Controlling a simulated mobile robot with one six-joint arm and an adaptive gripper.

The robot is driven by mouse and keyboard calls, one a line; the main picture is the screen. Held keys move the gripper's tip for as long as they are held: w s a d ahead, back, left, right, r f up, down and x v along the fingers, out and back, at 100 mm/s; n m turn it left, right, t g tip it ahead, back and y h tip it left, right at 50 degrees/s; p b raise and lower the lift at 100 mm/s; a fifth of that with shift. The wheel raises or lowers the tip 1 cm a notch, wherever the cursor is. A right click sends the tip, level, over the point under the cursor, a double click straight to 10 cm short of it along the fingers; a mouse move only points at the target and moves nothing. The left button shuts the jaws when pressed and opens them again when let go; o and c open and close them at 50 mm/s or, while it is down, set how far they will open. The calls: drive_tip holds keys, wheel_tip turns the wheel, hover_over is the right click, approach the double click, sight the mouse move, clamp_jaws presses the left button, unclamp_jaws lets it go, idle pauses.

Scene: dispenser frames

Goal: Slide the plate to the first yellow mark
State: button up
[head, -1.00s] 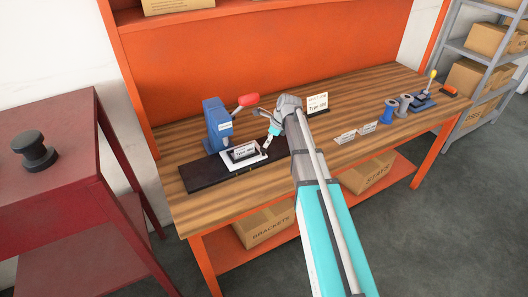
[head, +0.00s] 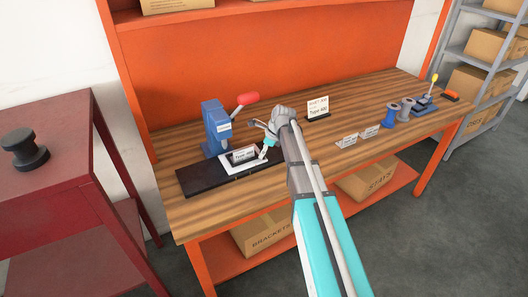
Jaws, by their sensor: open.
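A small white plate (head: 228,166) with a dark, labelled block (head: 243,155) on it lies on a long black base (head: 205,184) on the workbench. A blue press (head: 216,127) with a red-handled lever (head: 247,98) stands right behind the plate. My gripper (head: 265,152) is open and low at the right end of the plate. I cannot tell whether it touches the plate. My arm hides part of the bench to the right of it.
A sign (head: 318,107) stands behind my arm. Small cards (head: 347,140), spools (head: 390,112) and a small blue device with a yellow-tipped lever (head: 425,103) are at the right. A red table (head: 55,190) with a black spool (head: 25,150) is at the left. The front bench strip is clear.

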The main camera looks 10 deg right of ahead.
clamp_jaws()
drive_tip(key=shift+s+d, duration=0.1)
idle(0.3)
